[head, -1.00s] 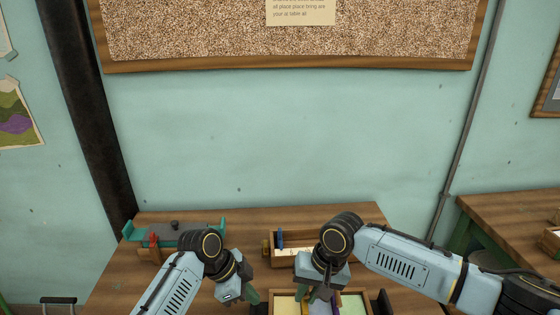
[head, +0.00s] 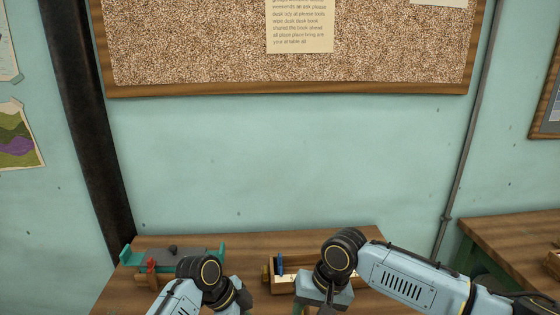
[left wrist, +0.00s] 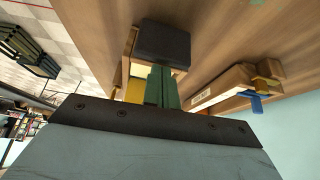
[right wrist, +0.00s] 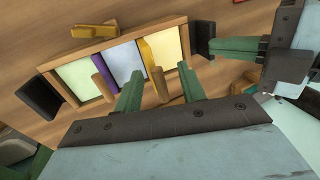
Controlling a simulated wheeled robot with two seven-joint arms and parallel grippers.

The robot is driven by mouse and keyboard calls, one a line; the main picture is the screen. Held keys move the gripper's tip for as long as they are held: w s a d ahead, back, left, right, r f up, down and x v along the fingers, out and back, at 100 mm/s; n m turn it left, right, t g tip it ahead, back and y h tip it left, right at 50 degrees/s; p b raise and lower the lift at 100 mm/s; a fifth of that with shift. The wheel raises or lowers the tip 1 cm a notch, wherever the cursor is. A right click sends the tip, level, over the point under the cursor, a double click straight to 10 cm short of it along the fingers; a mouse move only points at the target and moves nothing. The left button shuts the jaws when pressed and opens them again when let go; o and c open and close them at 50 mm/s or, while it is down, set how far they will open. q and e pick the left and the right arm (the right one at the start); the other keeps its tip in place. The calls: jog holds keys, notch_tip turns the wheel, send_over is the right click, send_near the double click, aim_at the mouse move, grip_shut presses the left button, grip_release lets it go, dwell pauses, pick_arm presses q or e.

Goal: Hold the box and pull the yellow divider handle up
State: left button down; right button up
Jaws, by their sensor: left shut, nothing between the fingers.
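The wooden box (right wrist: 62,62) shows in the right wrist view, with pale green, purple, pale blue and yellow sections and a dark block at each end. The yellow divider handle (right wrist: 158,82) stands up from it. My right gripper (right wrist: 160,92) is open, with one finger on either side of the handle and gaps visible. My left gripper (left wrist: 162,72) is shut and empty, its fingertips close at the dark end block (left wrist: 162,42); I cannot tell if they touch. It also shows in the right wrist view (right wrist: 236,48). The head view does not show the box.
A small wooden tray (head: 286,289) with blue and yellow items lies behind the box; it also shows in the left wrist view (left wrist: 215,88). A teal-ended holder (head: 172,258) stands at the back left. Another table (head: 510,240) is at right.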

jog(key=shift+r, duration=2.75)
pick_arm(q)
notch_tip(320, 180, up, 7)
